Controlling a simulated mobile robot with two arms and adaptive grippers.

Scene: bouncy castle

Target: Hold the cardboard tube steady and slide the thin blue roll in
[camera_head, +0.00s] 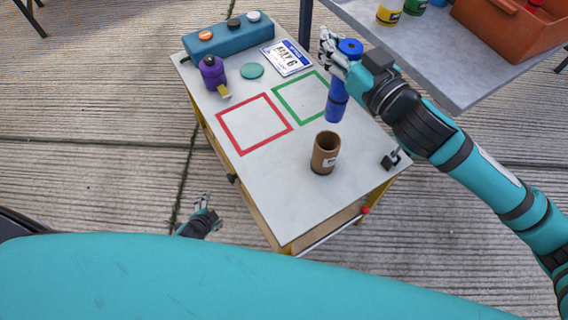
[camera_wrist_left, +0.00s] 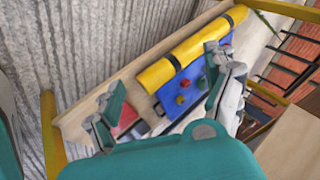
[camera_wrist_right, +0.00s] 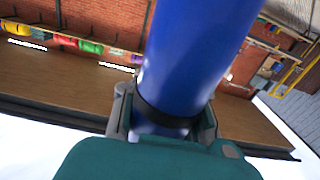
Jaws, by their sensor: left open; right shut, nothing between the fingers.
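The cardboard tube (camera_head: 325,154) stands upright on the small table, its open end up; a small white label shows on its side. The blue roll (camera_head: 337,103) is upright, slightly tilted, just behind the tube and apart from it. My right gripper (camera_head: 331,50) is shut at the roll's upper part. In the right wrist view the roll (camera_wrist_right: 195,50) crosses right at the fingers; I cannot tell whether they grip it. My left gripper (camera_head: 204,207) is open and empty, low beside the table's left edge. The left wrist view shows its two fingers spread (camera_wrist_left: 167,92).
The small table (camera_head: 285,195) also bears a red square outline (camera_head: 240,146), a green outline (camera_head: 284,107), a purple bottle (camera_head: 212,72), a teal box with buttons (camera_head: 220,39) and a date card (camera_head: 287,58). A second table (camera_head: 440,75) bears an orange crate (camera_head: 500,40).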

